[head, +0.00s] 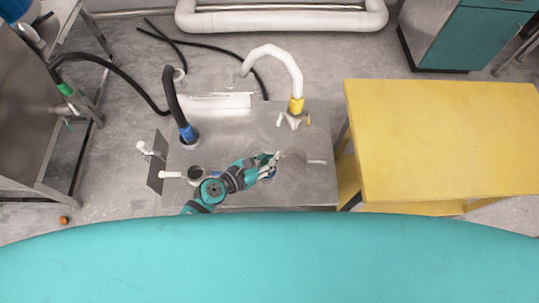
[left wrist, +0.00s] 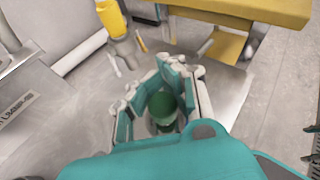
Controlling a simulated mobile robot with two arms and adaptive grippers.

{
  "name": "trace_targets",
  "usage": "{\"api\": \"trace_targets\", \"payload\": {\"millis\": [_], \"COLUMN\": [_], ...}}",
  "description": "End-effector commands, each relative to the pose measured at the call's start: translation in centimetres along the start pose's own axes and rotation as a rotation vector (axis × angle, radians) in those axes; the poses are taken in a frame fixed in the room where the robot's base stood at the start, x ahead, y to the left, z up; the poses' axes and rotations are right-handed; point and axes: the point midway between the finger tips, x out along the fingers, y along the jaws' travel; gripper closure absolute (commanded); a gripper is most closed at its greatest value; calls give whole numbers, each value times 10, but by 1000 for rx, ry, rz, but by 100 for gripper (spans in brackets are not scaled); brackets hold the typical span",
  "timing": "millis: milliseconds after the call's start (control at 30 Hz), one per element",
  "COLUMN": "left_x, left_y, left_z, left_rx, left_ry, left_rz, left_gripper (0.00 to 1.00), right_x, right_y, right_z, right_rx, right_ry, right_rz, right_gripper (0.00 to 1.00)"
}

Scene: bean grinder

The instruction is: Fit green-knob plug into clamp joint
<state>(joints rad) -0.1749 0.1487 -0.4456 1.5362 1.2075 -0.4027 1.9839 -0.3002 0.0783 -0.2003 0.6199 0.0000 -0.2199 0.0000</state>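My left gripper (head: 270,163) is low over the right front part of the steel machine top. In the left wrist view its teal-padded fingers (left wrist: 162,85) stand around the round green knob (left wrist: 162,106) of the plug. I cannot tell whether the pads press on it. Part of a grey rim shows under the knob; the rest of the plug is hidden by fingers and palm. A metal clamp joint with wing handles (head: 291,121) sits at the back right of the top, under a yellow hose collar (head: 296,105). It also shows in the left wrist view (left wrist: 126,52). My right gripper is not in view.
A black hose with a blue collar (head: 187,133) enters the top at the back left. A round opening (head: 196,173) lies left of my gripper. A yellow table (head: 440,140) stands close on the right. The middle of the steel top (head: 235,138) is clear.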

Motion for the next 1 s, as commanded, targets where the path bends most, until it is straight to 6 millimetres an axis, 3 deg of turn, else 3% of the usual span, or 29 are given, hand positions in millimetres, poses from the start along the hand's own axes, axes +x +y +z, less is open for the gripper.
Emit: {"api": "trace_targets", "payload": {"millis": [1000], "left_x": [4], "left_y": [-3], "left_z": [3], "left_rx": [-111], "left_ry": [-3], "left_rz": [161], "left_gripper": [100], "right_x": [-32], "right_y": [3], "right_z": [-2], "right_rx": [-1], "right_ry": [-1], "right_rz": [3], "right_gripper": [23]}}
